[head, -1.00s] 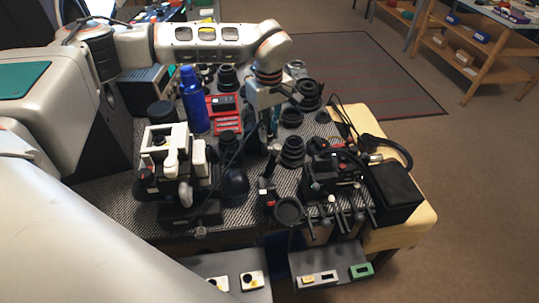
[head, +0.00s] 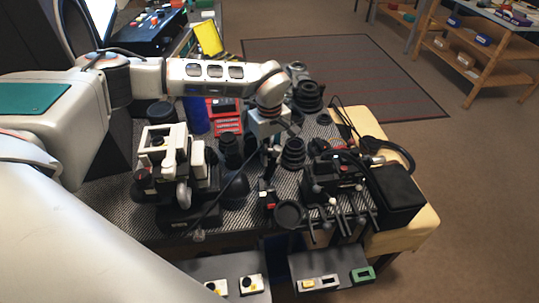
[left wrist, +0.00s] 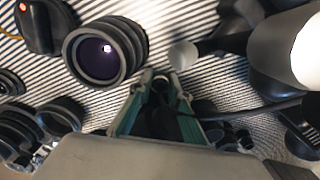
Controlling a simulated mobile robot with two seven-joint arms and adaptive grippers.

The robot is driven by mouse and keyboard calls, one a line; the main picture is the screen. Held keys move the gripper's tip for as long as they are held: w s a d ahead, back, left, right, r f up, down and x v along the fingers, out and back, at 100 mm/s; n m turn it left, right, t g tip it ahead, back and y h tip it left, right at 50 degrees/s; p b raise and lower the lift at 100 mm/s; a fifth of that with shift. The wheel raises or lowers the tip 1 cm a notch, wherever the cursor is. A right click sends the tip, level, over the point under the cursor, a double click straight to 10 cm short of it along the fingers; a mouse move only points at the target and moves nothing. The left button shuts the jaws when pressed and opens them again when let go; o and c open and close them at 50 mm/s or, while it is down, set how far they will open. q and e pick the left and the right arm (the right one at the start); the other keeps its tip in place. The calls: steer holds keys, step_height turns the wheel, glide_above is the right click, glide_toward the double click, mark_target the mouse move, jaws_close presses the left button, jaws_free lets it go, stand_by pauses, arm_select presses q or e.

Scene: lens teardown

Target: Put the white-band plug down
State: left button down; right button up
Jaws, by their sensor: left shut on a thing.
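My left gripper (head: 268,158) is low over the patterned work table, just left of a ribbed black lens barrel (head: 292,153). In the left wrist view, its two teal-edged fingers (left wrist: 161,88) are closed around a dark piece (left wrist: 160,118) with a pale end. This looks like the plug, but its white band cannot be made out clearly. A dark cable (left wrist: 250,107) runs off to the right from near the fingers. The lens barrel also shows in the left wrist view (left wrist: 105,50), beside the fingertips. Whether the plug touches the table cannot be told. My right gripper is not in view.
A white and black device (head: 165,155) stands left of the gripper. A black rig with several rods (head: 335,180) and a black box (head: 398,190) stand to the right. A red case (head: 226,122) lies behind. A round pale knob (left wrist: 183,55) is close to the fingertips.

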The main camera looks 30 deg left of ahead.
arm_select(q)
steer(key=shift+f, duration=0.15)
steer(key=c, duration=2.2)
jaws_free()
steer(key=shift+o, duration=0.2)
